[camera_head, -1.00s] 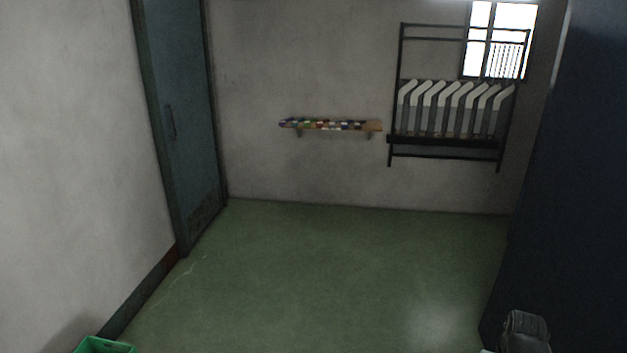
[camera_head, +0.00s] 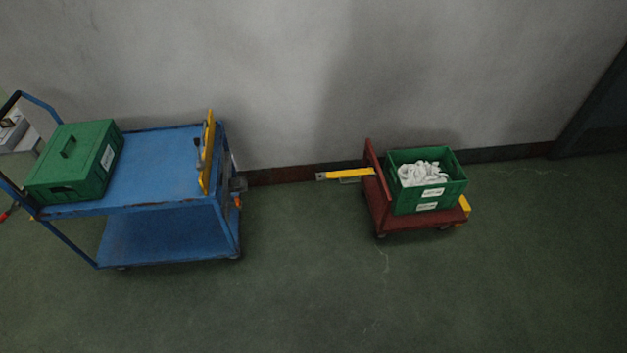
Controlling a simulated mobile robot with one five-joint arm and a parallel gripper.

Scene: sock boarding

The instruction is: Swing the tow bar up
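A yellow bar (camera_head: 345,175) with a grey end sticks out level to the left from the low red trolley (camera_head: 379,204). Its grey end is apart from the blue cart, with a gap of floor between them. A second yellow bar (camera_head: 208,152) stands upright at the right end of the blue cart (camera_head: 160,168), with a grey fitting on it. I cannot tell which bar the task means. A dark coupling (camera_head: 239,185) shows low on that end of the blue cart. My gripper is not in view.
A closed green box (camera_head: 66,172) sits on the blue cart's top deck. An open green crate (camera_head: 428,203) with white socks (camera_head: 425,173) sits on the red trolley. Both vehicles stand near the grey wall (camera_head: 290,70). The green floor (camera_head: 330,300) in front is clear.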

